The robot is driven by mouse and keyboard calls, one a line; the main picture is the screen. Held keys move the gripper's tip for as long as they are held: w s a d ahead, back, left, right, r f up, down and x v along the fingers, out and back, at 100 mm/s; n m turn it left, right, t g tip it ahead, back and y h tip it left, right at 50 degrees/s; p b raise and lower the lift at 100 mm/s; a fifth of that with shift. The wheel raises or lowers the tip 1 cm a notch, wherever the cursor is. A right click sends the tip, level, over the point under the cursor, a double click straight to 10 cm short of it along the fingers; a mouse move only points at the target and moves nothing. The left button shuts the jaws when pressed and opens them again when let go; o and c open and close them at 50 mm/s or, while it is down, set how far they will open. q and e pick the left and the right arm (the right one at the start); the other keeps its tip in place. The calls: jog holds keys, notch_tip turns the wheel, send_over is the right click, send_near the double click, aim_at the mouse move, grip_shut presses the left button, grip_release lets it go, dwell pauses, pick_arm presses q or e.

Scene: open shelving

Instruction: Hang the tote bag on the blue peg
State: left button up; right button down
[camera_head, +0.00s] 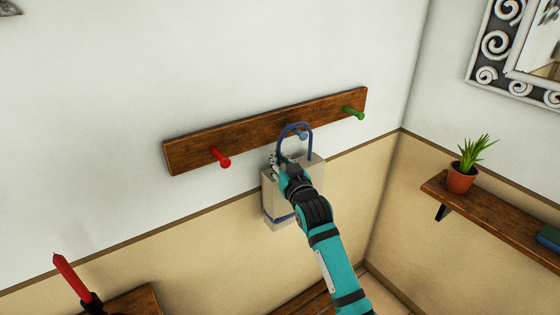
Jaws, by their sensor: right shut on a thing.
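The tote bag (314,172) is light beige with a blue band low down and a blue looped handle (309,130) standing up from its top. My right gripper (283,163) is shut on the bag near its top left edge and covers part of it. The bag is upright in front of the wooden peg board. The blue peg (301,134) shows inside the handle's loop in the picture; I cannot tell whether the handle is around the peg or only in front of it. My left gripper is out of view.
The wooden peg board (262,124) on the wall also has a red peg (221,158) at left and a green peg (354,112) at right. A shelf (497,216) at right holds a potted plant (462,178). A red candle (72,277) stands at lower left.

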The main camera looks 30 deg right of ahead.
jog(key=c, duration=1.4)
grip_release()
jog(key=shift+o, duration=0.2)
jog(key=shift+f, duration=0.1)
jog(key=s+a, duration=0.1)
jog(key=s, duration=1.1)
jog(key=s+a+f+n+g+y, duration=0.1)
jog(key=f+g, duration=0.1)
jog(key=f, duration=0.9)
jog(key=s+a+f+g, duration=0.2)
jog(key=f, duration=0.9)
jog(key=s+a+f+n+g+y, duration=0.1)
jog(key=f+g, duration=0.2)
jog(key=f, duration=0.9)
jog(key=s+a+f+g, duration=0.3)
jog(key=s+f+g, duration=0.1)
jog(key=s+f, duration=1.25)
jog(key=s+f+g, duration=0.2)
jog(key=s+f, duration=0.3)
jog(key=s, duration=0.4)
jog(key=s+f+n+g, duration=0.1)
jog(key=s+f+g, duration=0.1)
jog(key=s+f, duration=0.3)
jog(key=s+f+g, duration=0.1)
jog(key=s+f, duration=0.4)
jog(key=s, duration=0.8)
jog(key=shift+d+n+g+b, duration=0.25)
jog(key=shift+n+g+b, duration=0.15)
jog(key=shift+b, duration=0.05)
jog(key=shift+s, duration=0.1)
